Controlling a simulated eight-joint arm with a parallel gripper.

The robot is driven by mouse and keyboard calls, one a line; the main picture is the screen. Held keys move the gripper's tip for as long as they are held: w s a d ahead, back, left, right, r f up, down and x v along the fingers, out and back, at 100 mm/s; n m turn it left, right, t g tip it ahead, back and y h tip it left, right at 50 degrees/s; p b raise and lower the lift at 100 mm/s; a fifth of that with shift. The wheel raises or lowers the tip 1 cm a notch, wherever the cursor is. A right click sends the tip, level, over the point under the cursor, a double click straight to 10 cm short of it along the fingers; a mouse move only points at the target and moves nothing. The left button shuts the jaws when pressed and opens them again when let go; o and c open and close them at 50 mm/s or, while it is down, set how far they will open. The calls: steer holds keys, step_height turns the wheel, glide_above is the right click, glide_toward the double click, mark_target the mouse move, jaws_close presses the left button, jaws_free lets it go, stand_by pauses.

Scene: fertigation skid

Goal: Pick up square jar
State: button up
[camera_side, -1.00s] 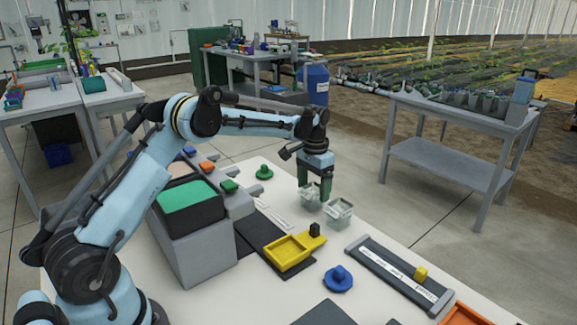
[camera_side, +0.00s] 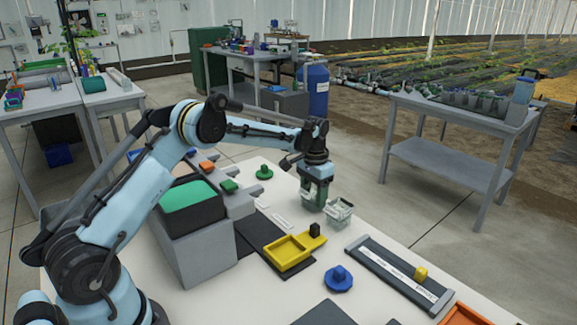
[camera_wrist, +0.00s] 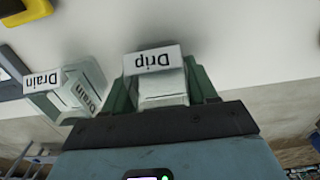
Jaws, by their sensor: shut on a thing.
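A clear, square-sided jar with a white "Drip" label (camera_wrist: 158,85) is between the green fingers of my gripper (camera_wrist: 162,93) in the wrist view. The fingers are shut on its two sides. In the side view my gripper (camera_side: 315,196) is low over the white bench and mostly hides this jar. A second clear jar, labelled "Drain" (camera_wrist: 66,92), stands right beside it, to the left in the wrist view; in the side view it is just right of my gripper (camera_side: 340,211). I cannot tell whether the held jar still touches the bench.
A yellow tray (camera_side: 287,254) with a black knob, a blue knobbed disc (camera_side: 338,279) and a grey rail with a yellow block (camera_side: 421,273) lie nearer the camera. A green knobbed disc (camera_side: 264,173) lies behind left. Bare bench surrounds the jars.

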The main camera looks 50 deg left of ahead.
steer(key=shift+r, duration=0.15)
steer(key=shift+r, duration=0.25)
steer(key=r, duration=0.4)
steer(key=shift+d, duration=0.35)
steer(key=s+d+r, duration=0.1)
steer(key=d, duration=0.2)
steer(key=s+d+r, duration=0.1)
steer(key=d+r, duration=0.1)
steer(key=d, duration=0.1)
steer(key=s+d+r, duration=0.1)
steer(key=d+r, duration=0.1)
steer(key=d, duration=0.1)
steer(key=shift+s+d+r, duration=0.1)
steer(key=shift+r, duration=0.15)
steer(key=shift+s+d+r, duration=0.15)
steer(key=shift+d+r, duration=0.3)
steer(key=shift+d, duration=0.05)
step_height(320, 180, up, 2)
steer(key=shift+d+r, duration=0.1)
